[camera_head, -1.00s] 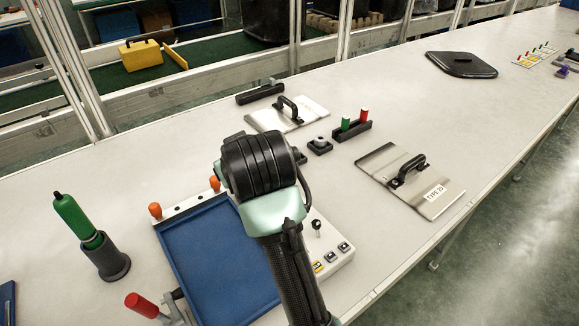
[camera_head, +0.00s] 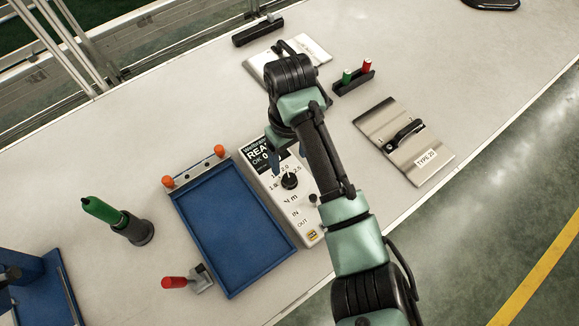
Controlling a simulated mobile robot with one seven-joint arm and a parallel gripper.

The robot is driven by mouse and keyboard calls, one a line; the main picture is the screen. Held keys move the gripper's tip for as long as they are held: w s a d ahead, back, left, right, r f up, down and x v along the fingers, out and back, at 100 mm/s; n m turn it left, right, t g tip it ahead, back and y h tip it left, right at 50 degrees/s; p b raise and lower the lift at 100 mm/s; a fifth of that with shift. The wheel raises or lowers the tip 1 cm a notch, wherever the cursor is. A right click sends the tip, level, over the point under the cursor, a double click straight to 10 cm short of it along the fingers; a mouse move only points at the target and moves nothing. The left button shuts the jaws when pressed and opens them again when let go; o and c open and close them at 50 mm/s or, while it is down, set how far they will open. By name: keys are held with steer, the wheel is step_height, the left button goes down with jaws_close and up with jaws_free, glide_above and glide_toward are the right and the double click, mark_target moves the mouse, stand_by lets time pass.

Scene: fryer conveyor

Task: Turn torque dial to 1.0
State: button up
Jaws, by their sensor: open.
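The torque dial (camera_head: 289,181) is a black round knob on a white tester box (camera_head: 309,233), with numbers printed around it. I cannot make out which number its pointer is at. The box lies against the right side of a blue tray and has a dark display at its far end. My gripper (camera_head: 287,160) hangs over the box, just beyond the dial in the picture. It is open, its fingers pointing down and partly hidden by my arm. It appears apart from the dial, with nothing between its fingers.
A green screwdriver (camera_head: 103,211) stands in a holder at left.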

mark_target(290, 178)
step_height(290, 178, down, 9)
steer(key=shift+w+f, duration=0.1)
steer(key=shift+f, duration=0.1)
steer(key=shift+w+f, duration=0.1)
steer(key=shift+f, duration=0.35)
jaws_close()
